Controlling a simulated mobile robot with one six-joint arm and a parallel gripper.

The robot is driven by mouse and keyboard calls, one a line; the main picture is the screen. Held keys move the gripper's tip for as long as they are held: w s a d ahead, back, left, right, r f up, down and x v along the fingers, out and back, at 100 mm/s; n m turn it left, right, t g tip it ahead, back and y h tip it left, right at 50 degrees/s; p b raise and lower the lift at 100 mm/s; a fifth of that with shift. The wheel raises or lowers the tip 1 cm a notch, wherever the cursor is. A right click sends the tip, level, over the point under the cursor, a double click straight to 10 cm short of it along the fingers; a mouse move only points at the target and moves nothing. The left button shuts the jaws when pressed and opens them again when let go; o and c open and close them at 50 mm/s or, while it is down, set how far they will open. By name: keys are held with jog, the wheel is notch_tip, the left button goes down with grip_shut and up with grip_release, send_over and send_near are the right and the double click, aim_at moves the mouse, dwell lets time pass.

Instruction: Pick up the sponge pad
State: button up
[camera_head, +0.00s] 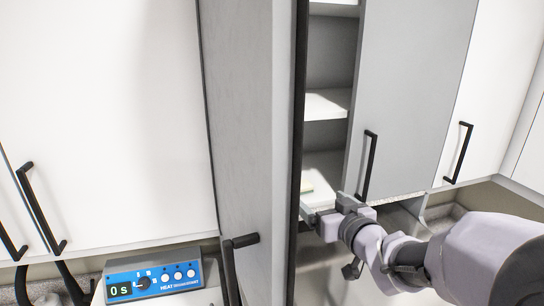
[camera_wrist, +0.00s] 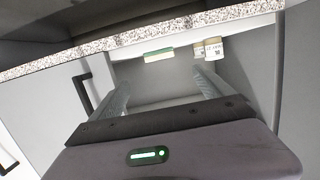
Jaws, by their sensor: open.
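The sponge pad (camera_wrist: 158,54) is a small block, green along one edge and pale on the rest. It lies inside the cabinet and shows ahead of my gripper (camera_wrist: 161,82) in the wrist view, roughly centred between the two fingers and beyond their tips. My gripper (camera_head: 322,209) is at the front of that shelf there, open and empty, apart from the pad.
Two small labelled containers (camera_wrist: 214,47) stand right of the pad in the wrist view. An open grey door (camera_head: 250,150) borders the cabinet on the left; a closed door with a black handle (camera_head: 368,165) is on the right. A blue-fronted heater (camera_head: 155,280) is at lower left.

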aim_at(301, 186)
jog(key=x, duration=0.5)
jog(key=p+x, duration=0.1)
jog(key=x, duration=0.3)
jog(key=shift+w+a+f+p, duration=0.2)
jog(key=shift+w+a+p, duration=0.1)
jog(key=p+x, duration=0.1)
jog(key=x, duration=0.4)
jog(key=shift+d+f, duration=0.1)
jog(key=shift+f, duration=0.05)
jog(key=shift+s, duration=0.35)
jog(key=shift+c, duration=0.4)
jog(key=c, duration=1.3)
